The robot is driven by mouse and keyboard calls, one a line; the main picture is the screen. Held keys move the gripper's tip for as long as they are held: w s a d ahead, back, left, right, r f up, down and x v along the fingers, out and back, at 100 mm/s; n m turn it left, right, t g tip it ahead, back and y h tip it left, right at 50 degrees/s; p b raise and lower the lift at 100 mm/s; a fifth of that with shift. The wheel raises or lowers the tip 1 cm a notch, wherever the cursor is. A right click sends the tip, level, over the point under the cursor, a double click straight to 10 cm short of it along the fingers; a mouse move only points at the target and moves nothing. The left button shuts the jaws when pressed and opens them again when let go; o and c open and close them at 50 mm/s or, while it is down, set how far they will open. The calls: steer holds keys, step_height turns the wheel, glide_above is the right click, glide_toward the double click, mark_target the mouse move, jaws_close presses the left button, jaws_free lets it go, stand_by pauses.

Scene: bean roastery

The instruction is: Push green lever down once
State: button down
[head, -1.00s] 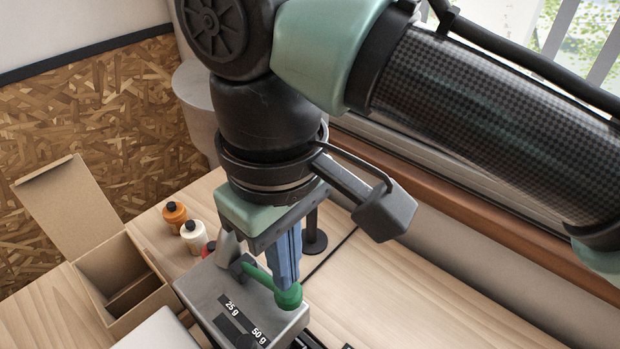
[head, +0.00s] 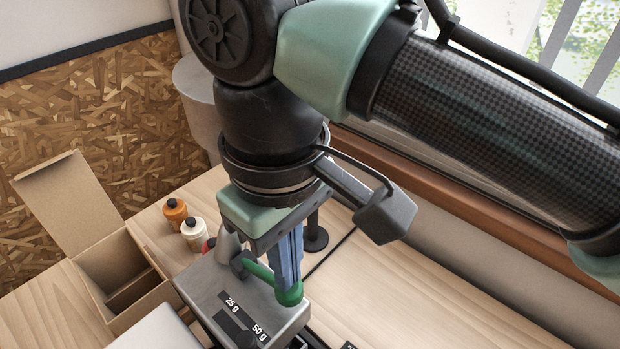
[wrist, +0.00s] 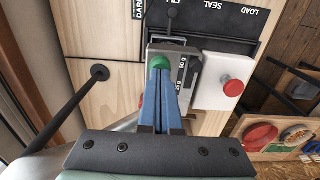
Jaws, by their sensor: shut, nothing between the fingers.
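The green lever (head: 260,270) is on top of a grey dispenser (head: 210,289) with labels "25 g" and "50 g". Its round green knob (head: 290,294) is at the right end of the lever. My gripper (head: 290,280) points down with its blue fingers together and empty, the tips right at the knob. In the wrist view the knob (wrist: 159,62) shows just beyond the closed blue fingertips (wrist: 160,85). Whether the tips touch the knob cannot be told for sure.
An open cardboard box (head: 125,280) stands left of the dispenser. Orange (head: 174,214) and white (head: 194,234) bottles stand behind it. A white box with a red button (wrist: 233,88) is beside the dispenser. The tabletop at right (head: 420,290) is mostly clear.

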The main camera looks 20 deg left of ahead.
steer(key=shift+f+b, duration=1)
steer(key=shift+f, duration=0.95)
steer(key=shift+r, duration=0.2)
step_height(320, 180, up, 6)
steer(key=p, duration=0.6)
steer(key=shift+p, duration=0.4)
steer(key=shift+f, duration=0.1)
stand_by(0.8)
